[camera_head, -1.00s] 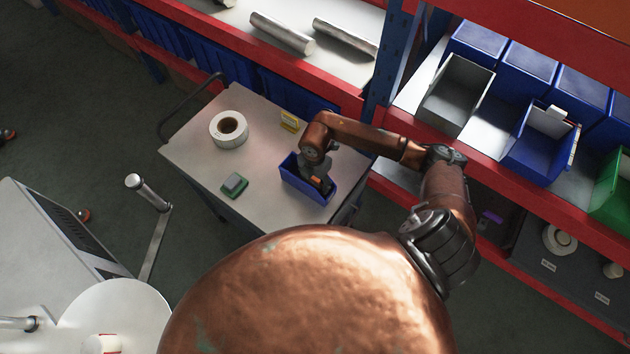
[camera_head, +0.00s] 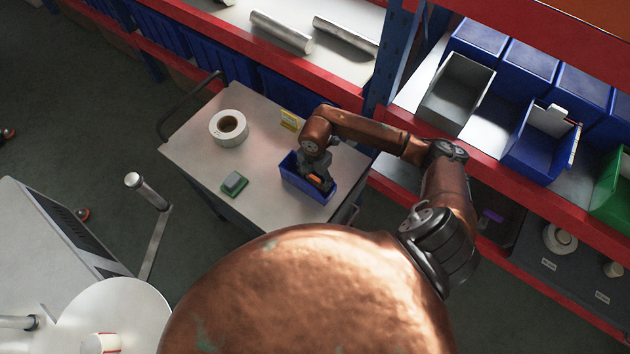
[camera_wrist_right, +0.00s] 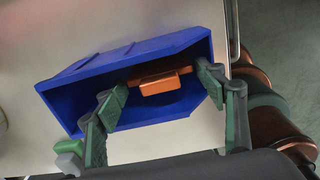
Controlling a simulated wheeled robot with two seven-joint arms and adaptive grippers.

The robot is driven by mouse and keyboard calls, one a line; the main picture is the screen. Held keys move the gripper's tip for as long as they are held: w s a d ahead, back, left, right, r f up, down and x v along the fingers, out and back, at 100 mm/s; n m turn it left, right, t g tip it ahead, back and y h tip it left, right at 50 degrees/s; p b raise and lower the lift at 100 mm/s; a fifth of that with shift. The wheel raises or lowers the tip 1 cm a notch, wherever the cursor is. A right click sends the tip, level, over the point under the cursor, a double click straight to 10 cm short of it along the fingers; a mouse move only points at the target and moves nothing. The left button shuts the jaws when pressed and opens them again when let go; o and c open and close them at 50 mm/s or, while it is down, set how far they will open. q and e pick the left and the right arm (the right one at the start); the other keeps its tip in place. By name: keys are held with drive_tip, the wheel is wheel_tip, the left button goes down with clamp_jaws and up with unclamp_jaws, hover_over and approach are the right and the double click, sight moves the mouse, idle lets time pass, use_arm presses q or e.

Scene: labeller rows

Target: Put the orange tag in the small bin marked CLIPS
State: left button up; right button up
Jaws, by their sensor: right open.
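The orange tag (camera_wrist_right: 158,82) lies inside a small blue bin (camera_wrist_right: 75,92) in the right wrist view. The head view also shows the orange tag (camera_head: 315,181) in the blue bin (camera_head: 310,190), which stands on the cart's right part. My right gripper (camera_head: 316,178) reaches down into the bin from above. Its fingers (camera_wrist_right: 161,95) are spread apart, one on each side of the tag, with gaps between them and it. No CLIPS marking is readable on the bin. My left gripper is not in view.
The cart top (camera_head: 265,165) also holds a white tape roll (camera_head: 229,128), a yellow card (camera_head: 290,120) and a green-based block (camera_head: 235,184). Red-edged shelves with a grey bin (camera_head: 455,92) and blue bins (camera_head: 540,150) stand right. The cart's middle is clear.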

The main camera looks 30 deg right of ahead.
wheel_tip(320, 180, up, 10)
drive_tip(key=shift+f+b, duration=0.1)
drive_tip(key=shift+b, duration=0.6)
